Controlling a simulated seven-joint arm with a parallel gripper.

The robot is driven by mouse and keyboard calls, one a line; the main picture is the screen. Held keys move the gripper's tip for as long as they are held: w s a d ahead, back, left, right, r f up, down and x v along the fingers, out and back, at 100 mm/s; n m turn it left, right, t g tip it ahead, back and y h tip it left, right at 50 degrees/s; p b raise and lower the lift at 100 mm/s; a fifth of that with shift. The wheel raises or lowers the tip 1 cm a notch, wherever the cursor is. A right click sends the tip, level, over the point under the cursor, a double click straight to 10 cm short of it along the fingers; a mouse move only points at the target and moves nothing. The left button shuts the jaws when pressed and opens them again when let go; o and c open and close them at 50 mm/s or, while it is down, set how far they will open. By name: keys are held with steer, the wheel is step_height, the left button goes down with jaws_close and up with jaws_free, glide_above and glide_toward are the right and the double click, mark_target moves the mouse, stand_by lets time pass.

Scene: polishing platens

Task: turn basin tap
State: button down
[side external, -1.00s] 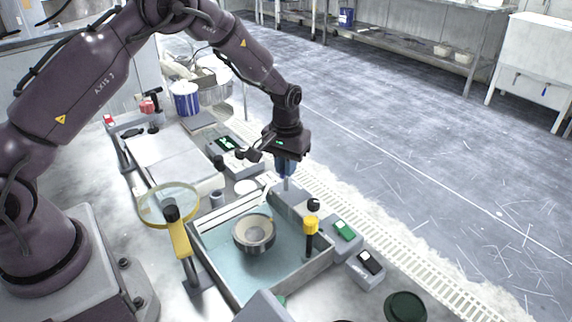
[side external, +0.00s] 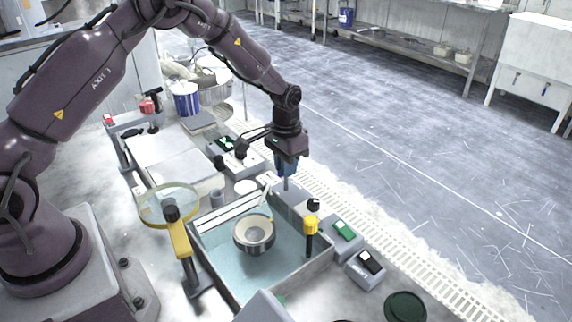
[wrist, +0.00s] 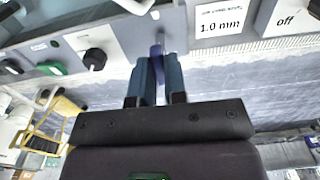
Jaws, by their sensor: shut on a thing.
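The basin (side external: 207,246) is a square tray of pale blue water with a round grey bowl-like part (side external: 254,233) in it. The pale tap spout (side external: 265,198) reaches over its far edge, and what looks like its end shows at the top of the wrist view (wrist: 135,4). My gripper (side external: 286,180) points down at the tap, behind the basin. In the wrist view its two blue fingers (wrist: 157,72) are shut on a purple-blue tap handle (wrist: 156,50). The fingers hide part of the handle.
A green-switch box (side external: 344,230) and a black-switch box (side external: 368,264) sit to the right. Label cards (wrist: 221,17) are close to the handle.

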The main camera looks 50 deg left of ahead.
steer(key=c, duration=1.2)
jaws_free()
steer(key=shift+o, duration=0.2)
step_height(320, 180, up, 13)
steer(key=s+d+r+t, duration=0.1)
steer(key=s+r, duration=0.3)
steer(key=s, duration=0.5)
steer(key=s+d+r+t, duration=0.1)
steer(key=s+r+t, duration=0.1)
steer(key=s+r, duration=0.3)
steer(key=s+d+r+t, duration=0.2)
steer(key=s+r, duration=0.2)
steer(key=s, duration=0.9)
steer(key=shift+r+t, duration=0.25)
steer(key=shift+t, duration=0.05)
